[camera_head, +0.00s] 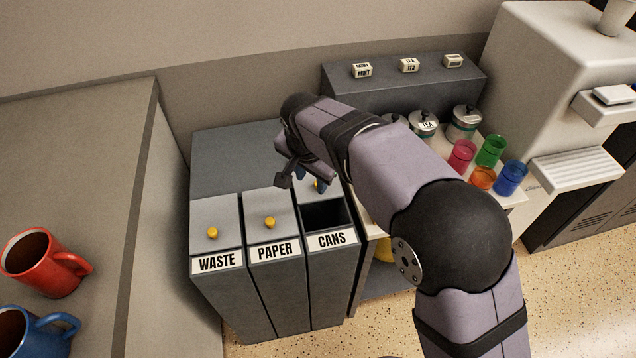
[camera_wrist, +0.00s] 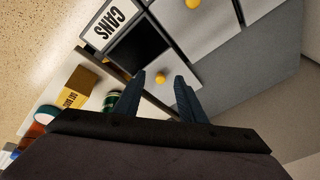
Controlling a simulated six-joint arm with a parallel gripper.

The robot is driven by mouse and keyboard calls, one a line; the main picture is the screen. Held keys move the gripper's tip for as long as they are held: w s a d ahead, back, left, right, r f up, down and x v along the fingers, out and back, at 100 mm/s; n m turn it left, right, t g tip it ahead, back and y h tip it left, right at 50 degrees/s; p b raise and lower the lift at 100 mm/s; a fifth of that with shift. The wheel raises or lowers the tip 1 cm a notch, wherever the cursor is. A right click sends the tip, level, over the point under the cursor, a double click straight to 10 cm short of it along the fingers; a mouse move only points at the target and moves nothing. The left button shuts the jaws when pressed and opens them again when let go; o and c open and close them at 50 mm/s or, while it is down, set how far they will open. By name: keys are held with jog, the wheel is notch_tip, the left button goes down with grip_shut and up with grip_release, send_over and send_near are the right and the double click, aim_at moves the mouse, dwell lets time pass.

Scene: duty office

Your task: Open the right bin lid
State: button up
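The right bin (camera_head: 332,270) is labelled CANS. Its grey lid stands back from the front, leaving a dark opening behind the label; the lid (camera_wrist: 181,71) and the opening (camera_wrist: 139,47) also show in the wrist view. The lid's yellow knob (camera_head: 320,185) is partly hidden by my gripper (camera_head: 309,176). In the wrist view, the knob (camera_wrist: 160,77) sits just beyond the fingertips of my gripper (camera_wrist: 166,88). The two dark blue fingers are apart, with nothing between them. Whether a finger touches the knob or lid cannot be told.
The WASTE bin (camera_head: 217,262) and PAPER bin (camera_head: 275,250) stand to the left with lids closed. A shelf with jars and coloured cups (camera_head: 461,156) is to the right. A grey counter with a red mug (camera_head: 38,262) and a blue mug (camera_head: 35,330) is at left.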

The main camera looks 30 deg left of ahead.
jog(key=n, duration=0.1)
jog(key=w+n, duration=0.1)
jog(key=n, duration=0.1)
jog(key=w+n+t, duration=0.1)
jog(key=n, duration=0.1)
jog(key=shift+w+a+r, duration=0.1)
jog(key=shift+a+r, duration=0.05)
jog(key=shift+r, duration=0.05)
jog(key=shift+f, duration=0.1)
jog(key=shift+x, duration=3.6)
jog(key=shift+p, duration=0.3)
grip_shut()
